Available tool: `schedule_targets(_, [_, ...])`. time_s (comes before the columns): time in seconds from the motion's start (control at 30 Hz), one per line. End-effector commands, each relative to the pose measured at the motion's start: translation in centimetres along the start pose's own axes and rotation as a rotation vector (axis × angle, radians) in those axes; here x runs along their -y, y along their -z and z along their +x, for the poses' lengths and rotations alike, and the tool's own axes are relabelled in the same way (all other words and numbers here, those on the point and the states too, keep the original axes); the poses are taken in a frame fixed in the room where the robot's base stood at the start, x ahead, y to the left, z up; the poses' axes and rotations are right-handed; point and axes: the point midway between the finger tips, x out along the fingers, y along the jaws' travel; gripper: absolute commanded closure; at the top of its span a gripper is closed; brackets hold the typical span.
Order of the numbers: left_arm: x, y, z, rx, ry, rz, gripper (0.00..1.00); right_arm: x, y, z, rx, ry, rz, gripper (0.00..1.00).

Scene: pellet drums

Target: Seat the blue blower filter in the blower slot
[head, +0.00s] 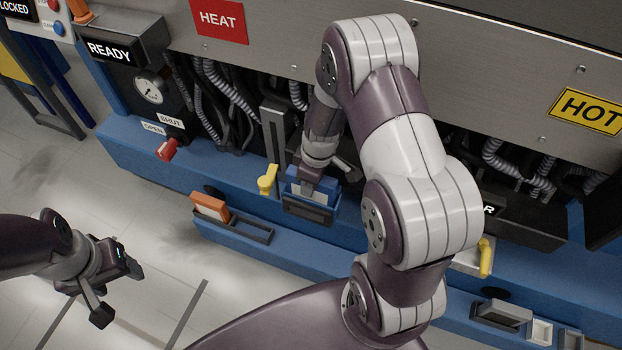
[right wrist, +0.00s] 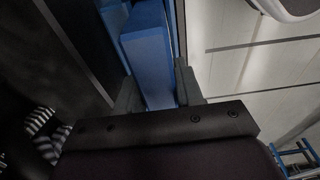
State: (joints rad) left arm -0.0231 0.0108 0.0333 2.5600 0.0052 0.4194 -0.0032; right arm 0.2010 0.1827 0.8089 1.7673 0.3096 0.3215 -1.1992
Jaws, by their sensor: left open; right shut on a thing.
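The blue blower filter (head: 326,190) is at the black blower slot (head: 306,209) on the blue ledge. Its upper part shows above the slot's rim; its lower edge is hidden, so I cannot tell how deep it sits. My right gripper (head: 307,183) reaches down from above and is shut on the filter. In the right wrist view the blue filter (right wrist: 148,62) stands between the two dark fingers of my right gripper (right wrist: 158,92). My left gripper (head: 122,285) is open and empty over the floor at the lower left, well away from the slot.
A yellow lever (head: 267,180) stands just left of the slot. An orange-topped filter (head: 210,206) sits in a holder (head: 250,228) on the lower blue ledge. A red handle (head: 166,150) and a gauge (head: 149,91) are further left. Hoses (head: 228,88) hang behind.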

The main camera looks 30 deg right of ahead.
Motion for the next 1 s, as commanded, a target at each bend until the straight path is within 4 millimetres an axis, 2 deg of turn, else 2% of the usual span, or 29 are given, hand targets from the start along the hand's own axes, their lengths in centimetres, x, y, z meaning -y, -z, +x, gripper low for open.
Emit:
schedule_targets(0.8, [0.0, -0.2, 1.9, 0.0, 0.0, 0.0, 0.39, 0.0, -0.2, 2.1, 0.0, 0.0, 0.0, 0.96])
schedule_targets(0.83, [0.0, -0.2, 1.9, 0.0, 0.0, 0.0, 0.39, 0.0, -0.2, 2.0, 0.0, 0.0, 0.0, 0.57])
schedule_targets(0.9, [0.0, -0.2, 1.8, 0.0, 0.0, 0.0, 0.39, 0.0, -0.2, 2.0, 0.0, 0.0, 0.0, 0.35])
schedule_targets(1.0, [0.0, -0.2, 1.8, 0.0, 0.0, 0.0, 0.39, 0.0, -0.2, 2.0, 0.0, 0.0, 0.0, 0.34])
